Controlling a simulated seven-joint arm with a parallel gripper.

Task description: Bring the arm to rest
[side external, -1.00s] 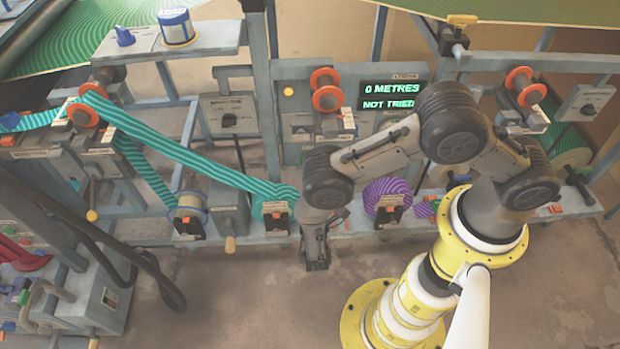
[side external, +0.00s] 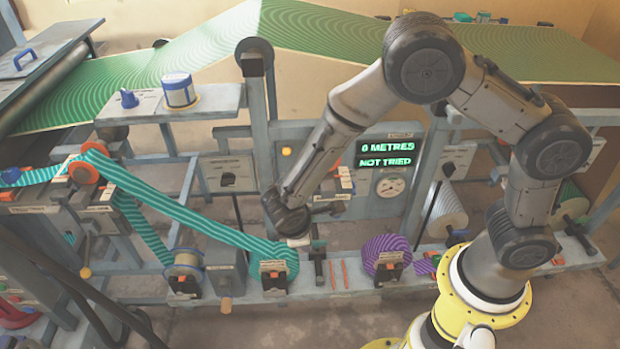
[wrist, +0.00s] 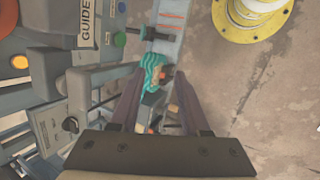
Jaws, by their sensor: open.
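My gripper (wrist: 158,76) is open in the wrist view, with two dark fingers apart and nothing held between them. A turquoise striped roll (wrist: 152,68) shows beyond the fingertips, apart from them as far as I can tell. In the side external view my arm arches from its yellow base toward the middle of the machine. My wrist hangs tilted above and behind the turquoise roll (side external: 284,262). My fingers are mostly hidden there behind the wrist.
A turquoise striped band (side external: 180,208) runs from an orange spool (side external: 85,170) down to the roll. A purple striped roll (side external: 386,252) sits to the right. The display (side external: 386,154) reads "0 METRES" and "NOT TRIED". Open floor (side external: 290,325) lies in front.

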